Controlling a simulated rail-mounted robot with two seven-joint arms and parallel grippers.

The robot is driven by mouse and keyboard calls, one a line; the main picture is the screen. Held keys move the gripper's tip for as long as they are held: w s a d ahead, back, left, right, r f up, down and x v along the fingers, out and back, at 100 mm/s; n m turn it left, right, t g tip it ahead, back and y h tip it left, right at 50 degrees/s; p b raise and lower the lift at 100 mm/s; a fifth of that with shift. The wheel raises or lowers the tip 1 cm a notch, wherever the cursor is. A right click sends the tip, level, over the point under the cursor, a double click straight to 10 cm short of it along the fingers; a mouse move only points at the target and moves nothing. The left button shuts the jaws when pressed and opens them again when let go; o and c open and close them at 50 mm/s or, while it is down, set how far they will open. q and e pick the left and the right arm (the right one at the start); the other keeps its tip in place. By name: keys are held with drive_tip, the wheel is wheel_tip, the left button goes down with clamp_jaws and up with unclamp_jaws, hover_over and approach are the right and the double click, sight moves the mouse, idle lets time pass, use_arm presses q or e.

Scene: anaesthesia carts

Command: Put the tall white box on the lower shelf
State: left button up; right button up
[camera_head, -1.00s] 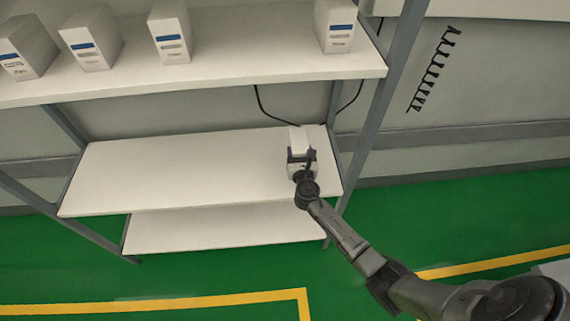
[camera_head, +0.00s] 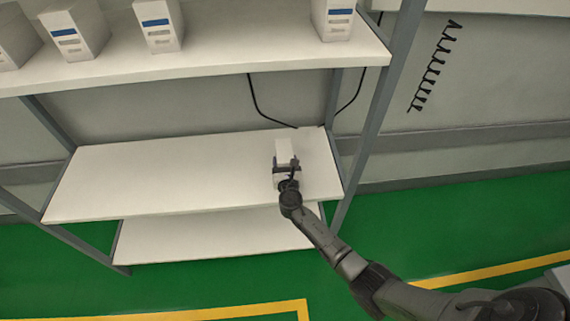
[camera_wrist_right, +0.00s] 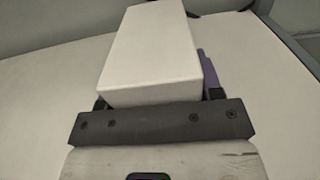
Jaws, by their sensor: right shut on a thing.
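The tall white box (camera_head: 283,150) is at the right part of the lower shelf (camera_head: 160,180) in the head view. My right gripper (camera_head: 286,166) reaches it from the front and is shut on it. In the right wrist view the white box (camera_wrist_right: 155,55) stands up from between the jaws of the right gripper (camera_wrist_right: 160,110), with the pale shelf surface behind it. Whether the box's base touches the shelf is hidden by the gripper. My left gripper is not in view.
Several white boxes with blue labels, such as one at the right (camera_head: 334,20), stand on the upper shelf (camera_head: 220,62). A grey upright (camera_head: 378,110) is right of the gripper. A further shelf (camera_head: 200,238) lies below. The lower shelf's left part is clear.

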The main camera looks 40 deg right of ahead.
drive_tip(key=shift+r, duration=0.1)
drive_tip(key=shift+w+f, duration=0.1)
drive_tip(key=shift+f, duration=0.1)
drive_tip(key=o, duration=1)
